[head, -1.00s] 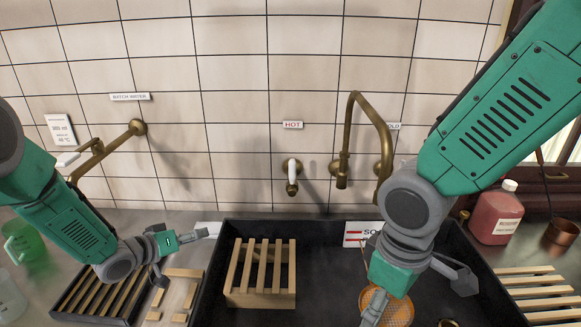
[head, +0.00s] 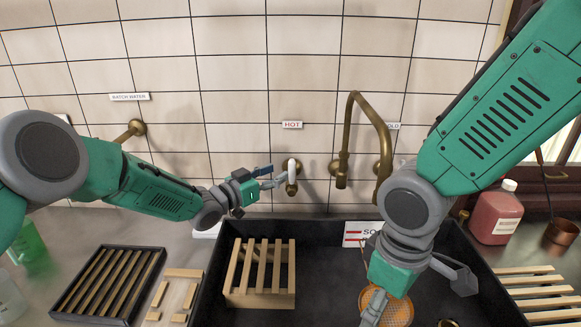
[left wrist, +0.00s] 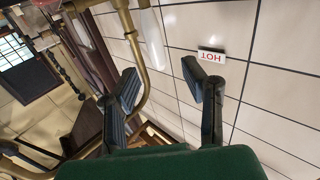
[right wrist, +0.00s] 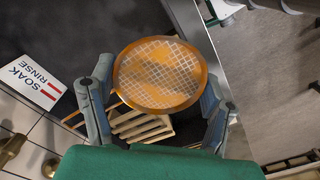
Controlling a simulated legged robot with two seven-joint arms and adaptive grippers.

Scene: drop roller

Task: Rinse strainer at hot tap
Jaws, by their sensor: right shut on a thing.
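The hot tap handle (head: 291,172) is a white lever on a brass mount, right below the red HOT label (head: 292,125) on the wall. My left gripper (head: 274,177) is open beside it, just to its left in the head view; I cannot tell whether they touch. The left wrist view shows its fingers apart with nothing held and the HOT label (left wrist: 212,56) beyond. My right gripper (head: 376,303) is shut on the round orange strainer (right wrist: 160,73) and holds it over the sink; the strainer also shows in the head view (head: 400,309).
The black sink (head: 325,238) holds a wooden slatted rack (head: 262,290) at left. A SOAK RINSE sign (right wrist: 33,82) stands at the sink's back. A dark slatted tray (head: 108,287) is at left, and a red jug (head: 496,214) at right.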

